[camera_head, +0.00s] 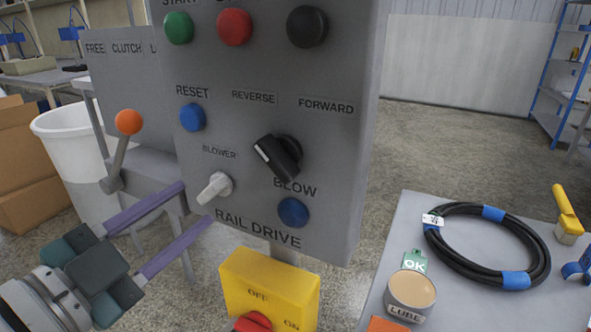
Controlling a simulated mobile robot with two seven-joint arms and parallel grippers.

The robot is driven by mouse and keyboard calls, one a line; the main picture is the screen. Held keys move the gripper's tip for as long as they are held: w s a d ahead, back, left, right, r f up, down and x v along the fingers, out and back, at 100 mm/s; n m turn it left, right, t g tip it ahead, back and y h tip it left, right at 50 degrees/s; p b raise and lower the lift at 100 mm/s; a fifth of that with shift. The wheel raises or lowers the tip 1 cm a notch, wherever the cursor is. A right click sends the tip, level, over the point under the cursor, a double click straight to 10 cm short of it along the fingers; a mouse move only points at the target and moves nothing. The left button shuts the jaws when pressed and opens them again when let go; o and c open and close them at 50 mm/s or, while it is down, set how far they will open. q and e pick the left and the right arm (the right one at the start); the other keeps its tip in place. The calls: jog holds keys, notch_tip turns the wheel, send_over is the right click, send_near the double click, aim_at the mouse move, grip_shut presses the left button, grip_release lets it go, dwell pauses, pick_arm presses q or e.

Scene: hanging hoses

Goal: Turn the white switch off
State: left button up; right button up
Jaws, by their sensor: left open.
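The white switch (215,187) is a small rotary knob on the grey control panel (345,170), under the label BLOWER. Its handle slants from upper right to lower left. My left gripper (198,203) comes in from the lower left with two long purple fingers, spread apart. Its fingertips are close to the white switch, at its left and lower side in the picture. I cannot tell whether they touch it. Nothing shows between the fingers. My right gripper is not in view.
Near the switch are a black selector (279,157), blue buttons (193,117) (293,212) and an orange-knobbed lever (127,122). Below is a yellow box (268,285) with a red knob (253,322). At right, a table (412,222) holds a coiled black hose (463,264) and a LUBE cup (411,294).

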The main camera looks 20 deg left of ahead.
aim_at(208, 194)
pick_arm(q)
jog(key=shift+w+d, duration=0.2)
jog(key=shift+w, duration=1.95)
jog(key=shift+c, duration=0.4)
grip_shut()
